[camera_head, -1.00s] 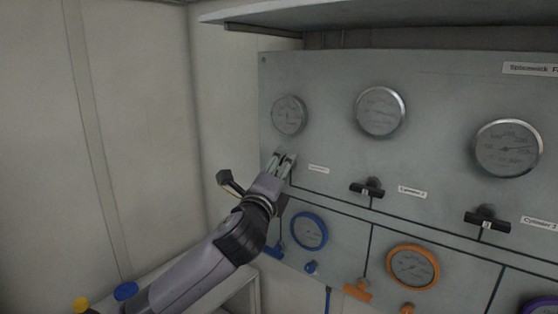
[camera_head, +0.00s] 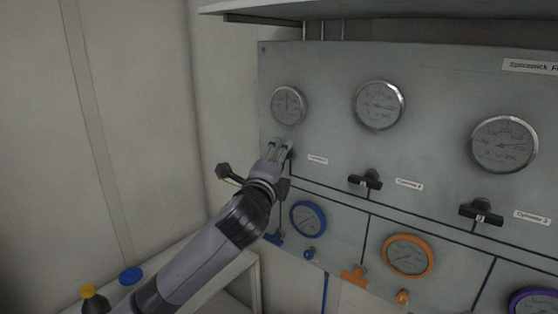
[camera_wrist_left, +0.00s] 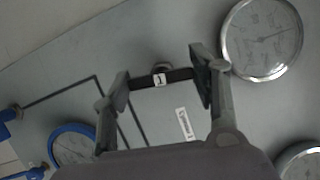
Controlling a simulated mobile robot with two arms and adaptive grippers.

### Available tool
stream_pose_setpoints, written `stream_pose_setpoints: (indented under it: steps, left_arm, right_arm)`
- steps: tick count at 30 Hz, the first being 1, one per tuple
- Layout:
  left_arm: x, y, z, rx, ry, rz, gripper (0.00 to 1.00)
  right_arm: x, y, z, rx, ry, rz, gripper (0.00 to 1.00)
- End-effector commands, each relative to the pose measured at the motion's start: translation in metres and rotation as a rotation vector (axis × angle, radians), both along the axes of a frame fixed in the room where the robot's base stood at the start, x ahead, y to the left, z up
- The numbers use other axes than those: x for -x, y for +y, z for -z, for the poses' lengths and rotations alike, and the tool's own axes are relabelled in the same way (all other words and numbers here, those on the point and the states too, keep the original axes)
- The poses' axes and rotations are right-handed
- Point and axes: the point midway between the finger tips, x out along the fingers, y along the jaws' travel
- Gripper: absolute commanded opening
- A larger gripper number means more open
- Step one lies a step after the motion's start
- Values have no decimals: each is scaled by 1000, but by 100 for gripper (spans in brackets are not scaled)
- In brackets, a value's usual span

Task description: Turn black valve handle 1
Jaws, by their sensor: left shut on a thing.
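Black valve handle 1 (camera_wrist_left: 174,77) is a short black bar with a white "1" tag, in the left wrist view. It lies across the gap between the two fingers of my left gripper (camera_wrist_left: 162,84), which is shut on its ends. In the head view my left gripper (camera_head: 277,150) is at the panel below the upper left gauge (camera_head: 289,105). There it hides the handle. My right gripper is in neither view.
The grey panel (camera_head: 330,75) carries more black handles to the right, at Cylinder 2 (camera_head: 365,180) and the one beyond (camera_head: 481,212). A blue gauge (camera_head: 308,219) and an orange gauge (camera_head: 408,255) sit below.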

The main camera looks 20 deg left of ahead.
Motion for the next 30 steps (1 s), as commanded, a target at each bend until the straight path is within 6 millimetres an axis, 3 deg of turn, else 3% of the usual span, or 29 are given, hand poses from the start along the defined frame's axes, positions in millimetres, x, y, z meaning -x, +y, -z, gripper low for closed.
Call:
stream_pose_setpoints:
  steps: [9,20,26,30]
  left_arm:
    - [0,0,0,-1,0,0,75]
    - [3,0,0,-1,-1,0,75]
    - [29,-2,2,-2,-2,2,75]
    - [59,-3,4,-2,0,3,75]
  right_arm:
    - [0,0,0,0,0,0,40]
    - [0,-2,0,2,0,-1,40]
    - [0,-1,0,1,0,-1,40]
    - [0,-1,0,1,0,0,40]
